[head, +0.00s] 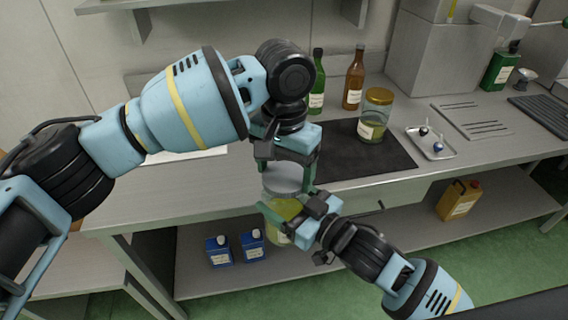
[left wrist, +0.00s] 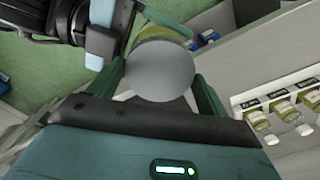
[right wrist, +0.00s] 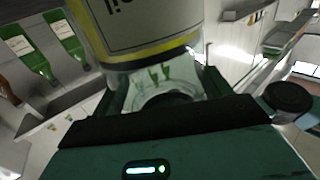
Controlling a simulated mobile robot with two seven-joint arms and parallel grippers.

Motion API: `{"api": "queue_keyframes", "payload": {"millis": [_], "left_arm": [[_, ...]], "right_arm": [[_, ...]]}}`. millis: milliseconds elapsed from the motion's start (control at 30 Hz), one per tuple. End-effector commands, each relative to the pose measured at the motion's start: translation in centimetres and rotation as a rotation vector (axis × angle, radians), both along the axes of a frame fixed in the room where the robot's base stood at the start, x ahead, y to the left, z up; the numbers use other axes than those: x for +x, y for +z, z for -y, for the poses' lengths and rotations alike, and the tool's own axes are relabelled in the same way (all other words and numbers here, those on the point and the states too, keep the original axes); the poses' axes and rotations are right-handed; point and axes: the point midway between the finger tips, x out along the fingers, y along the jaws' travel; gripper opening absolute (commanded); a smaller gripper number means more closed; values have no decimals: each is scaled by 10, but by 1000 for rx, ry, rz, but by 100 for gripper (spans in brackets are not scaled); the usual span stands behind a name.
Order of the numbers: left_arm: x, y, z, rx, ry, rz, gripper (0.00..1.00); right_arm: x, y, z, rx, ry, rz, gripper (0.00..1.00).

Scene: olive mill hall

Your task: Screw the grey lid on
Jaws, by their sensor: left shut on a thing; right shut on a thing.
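A grey lid (head: 283,180) sits over the top of a glass jar (head: 281,208) holding yellow-green content. My left gripper (head: 288,172) reaches down from above and is shut on the lid's sides. The round lid top (left wrist: 160,70) lies between its fingers in the left wrist view and hides most of the jar. My right gripper (head: 287,212) comes from the front right and is shut around the jar, in front of the bench edge. The jar's label (right wrist: 145,22) shows close up in the right wrist view. Whether the lid touches the rim or engages the thread is hidden.
A second jar with a gold lid (head: 379,97) stands on a black mat (head: 335,160). Green (head: 317,82) and brown (head: 354,78) bottles stand behind it. A small tray (head: 431,145) lies to the right. Blue containers (head: 219,252) and a yellow canister (head: 459,200) stand on the lower shelf.

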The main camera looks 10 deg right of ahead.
Motion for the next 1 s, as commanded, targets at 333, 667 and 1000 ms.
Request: {"api": "queue_keyframes", "payload": {"millis": [333,667,1000], "left_arm": [[0,-4,0,-1,0,1,56],[0,-5,0,-1,0,1,56],[0,-10,0,0,0,1,56]], "right_arm": [[0,4,0,4,1,7,6],[0,4,0,4,1,7,6],[0,4,0,4,1,7,6]]}}
